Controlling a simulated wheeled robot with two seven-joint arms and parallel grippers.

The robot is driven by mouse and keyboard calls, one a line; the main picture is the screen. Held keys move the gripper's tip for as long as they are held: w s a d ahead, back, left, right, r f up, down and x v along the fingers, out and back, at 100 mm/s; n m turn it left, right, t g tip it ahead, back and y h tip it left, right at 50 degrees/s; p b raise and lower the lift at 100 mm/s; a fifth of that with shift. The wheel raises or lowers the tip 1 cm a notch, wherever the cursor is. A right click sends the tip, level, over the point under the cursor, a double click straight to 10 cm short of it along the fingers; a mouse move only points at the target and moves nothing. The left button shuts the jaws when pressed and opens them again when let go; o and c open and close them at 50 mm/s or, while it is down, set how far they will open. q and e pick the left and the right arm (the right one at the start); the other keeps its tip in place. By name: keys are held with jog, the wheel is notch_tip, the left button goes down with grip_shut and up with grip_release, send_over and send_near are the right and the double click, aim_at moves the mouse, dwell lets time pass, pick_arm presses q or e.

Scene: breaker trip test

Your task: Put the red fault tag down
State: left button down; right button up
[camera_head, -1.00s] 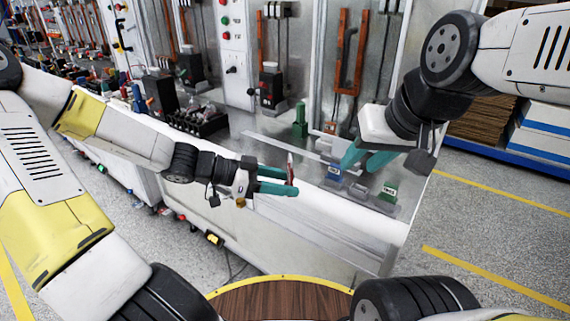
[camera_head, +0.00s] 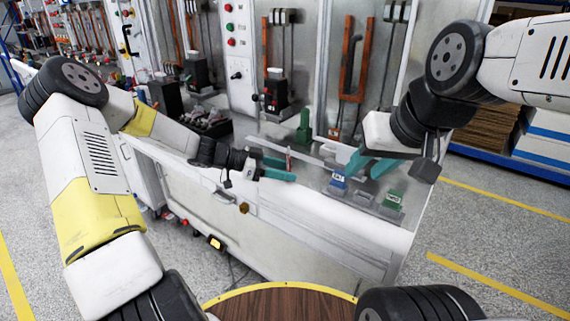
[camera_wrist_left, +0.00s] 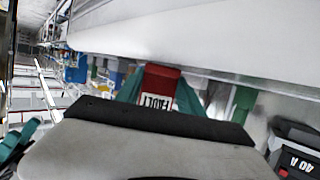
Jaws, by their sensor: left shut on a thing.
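The red fault tag (camera_wrist_left: 160,82) is between the teal fingers of my left gripper in the left wrist view, its white label partly readable as FAULT.
A taller green block (camera_head: 304,128) stands farther back. Black breaker units (camera_head: 274,92) stand by the back panel. The white bench front edge (camera_head: 330,222) runs below the grippers.

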pick_arm(q)
jog(key=shift+f, duration=0.25)
jog(key=c, duration=0.7)
grip_release()
jog(key=shift+c, duration=0.2)
